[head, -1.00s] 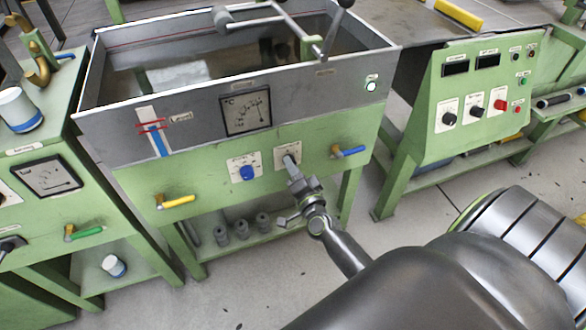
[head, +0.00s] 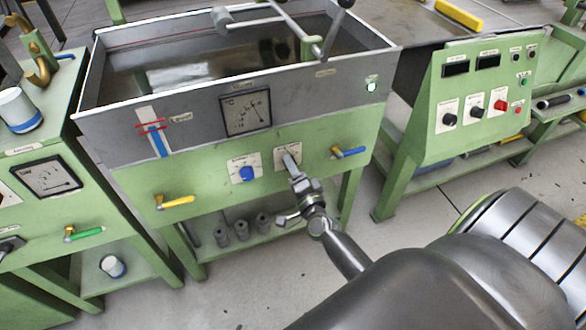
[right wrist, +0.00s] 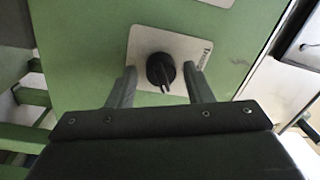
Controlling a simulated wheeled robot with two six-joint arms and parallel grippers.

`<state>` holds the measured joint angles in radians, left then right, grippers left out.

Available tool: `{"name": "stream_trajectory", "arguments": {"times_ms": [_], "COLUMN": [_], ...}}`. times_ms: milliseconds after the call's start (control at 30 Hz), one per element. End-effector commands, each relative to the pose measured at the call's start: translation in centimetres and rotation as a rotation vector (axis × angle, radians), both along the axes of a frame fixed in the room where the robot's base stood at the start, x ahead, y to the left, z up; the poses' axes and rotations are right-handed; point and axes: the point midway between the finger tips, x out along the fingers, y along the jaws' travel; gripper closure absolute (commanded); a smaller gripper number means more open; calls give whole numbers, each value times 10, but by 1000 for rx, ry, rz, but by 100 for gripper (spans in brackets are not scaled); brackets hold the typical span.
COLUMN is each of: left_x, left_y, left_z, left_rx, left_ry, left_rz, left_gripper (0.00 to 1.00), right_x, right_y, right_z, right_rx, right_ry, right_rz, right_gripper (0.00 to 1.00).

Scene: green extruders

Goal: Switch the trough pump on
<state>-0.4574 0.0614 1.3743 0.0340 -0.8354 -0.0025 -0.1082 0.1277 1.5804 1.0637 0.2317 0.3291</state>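The trough (head: 300,85) is a grey metal basin of water on a green stand. On its green front panel, a white plate (head: 280,153) sits right of a blue knob (head: 247,173). In the right wrist view this plate (right wrist: 140,45) carries a round black knob (right wrist: 160,70) with a raised grip bar; its label is only partly readable. My right gripper (right wrist: 159,75) is open, with one finger on each side of the black knob and gaps between. In the head view my right gripper (head: 291,162) hides most of that knob. My left gripper is out of view.
A blue-handled valve (head: 349,152) is right of the gripper, and a yellow-handled valve (head: 176,202) is at the left. A round lamp (head: 371,86) shows pale on the trough wall. A green control console (head: 470,95) stands to the right. A dial gauge (head: 246,112) is above the knobs.

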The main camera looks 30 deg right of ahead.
Motion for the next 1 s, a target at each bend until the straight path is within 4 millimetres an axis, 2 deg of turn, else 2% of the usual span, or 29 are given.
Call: {"name": "stream_trajectory", "arguments": {"times_ms": [300, 433, 567, 733, 1000], "left_x": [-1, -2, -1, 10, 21], "left_y": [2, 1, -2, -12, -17], "left_z": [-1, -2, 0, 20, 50], "left_rx": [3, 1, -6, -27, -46], "left_ry": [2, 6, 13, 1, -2], "left_rz": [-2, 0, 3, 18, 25], "left_gripper": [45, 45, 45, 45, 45], "right_x": [0, -8, -27, -61, -91], "right_y": [0, 2, 6, 13, 20], "right_z": [0, -1, -3, -6, -7], "right_rx": [-1, 0, 0, 1, 0], "right_ry": [-1, 0, 2, 2, 0], "right_rz": [0, 0, -1, -2, 0], "right_gripper": [49, 49, 49, 49, 49]}}
